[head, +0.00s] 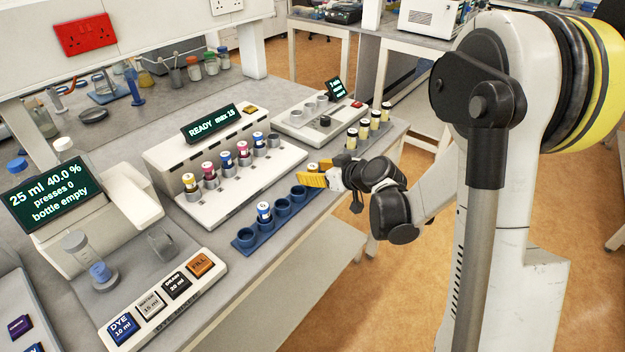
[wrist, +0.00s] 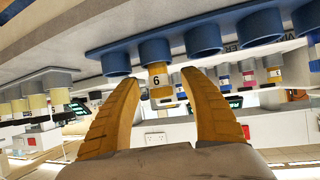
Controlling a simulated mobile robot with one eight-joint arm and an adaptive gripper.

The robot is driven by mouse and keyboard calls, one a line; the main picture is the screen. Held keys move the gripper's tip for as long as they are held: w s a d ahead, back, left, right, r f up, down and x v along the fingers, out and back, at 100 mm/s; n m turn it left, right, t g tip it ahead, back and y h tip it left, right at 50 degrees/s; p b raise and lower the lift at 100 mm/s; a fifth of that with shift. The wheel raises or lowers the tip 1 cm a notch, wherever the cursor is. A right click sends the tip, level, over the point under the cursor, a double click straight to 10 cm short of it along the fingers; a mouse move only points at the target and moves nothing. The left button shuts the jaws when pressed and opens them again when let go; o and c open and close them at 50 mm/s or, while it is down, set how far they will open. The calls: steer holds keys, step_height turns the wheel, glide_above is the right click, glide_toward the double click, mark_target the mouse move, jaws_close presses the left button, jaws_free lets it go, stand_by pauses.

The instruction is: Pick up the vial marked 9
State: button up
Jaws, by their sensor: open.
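The blue rack (head: 243,246) is a row of cups on the bench. A vial with an orange-yellow band (wrist: 160,81) stands in one of its cups. The wrist picture is upside down, and the numeral there looks like 6, so upright it would read 9. My gripper (wrist: 160,82) is open, its yellow fingers on either side of this vial, with gaps to both; how deep it sits between them I cannot tell. In the head view my gripper (head: 311,180) is at the rack's far end and partly hides this vial.
Cream vials (head: 364,128) stand in a row past my gripper. A filling station (head: 95,205) is at left. Free floor lies right of the bench.

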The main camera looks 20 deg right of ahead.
steer(key=shift+w+a+f, duration=0.15)
steer(key=shift+w+a, duration=0.05)
steer(key=shift+w, duration=0.1)
steer(key=shift+s, duration=0.1)
jaws_close()
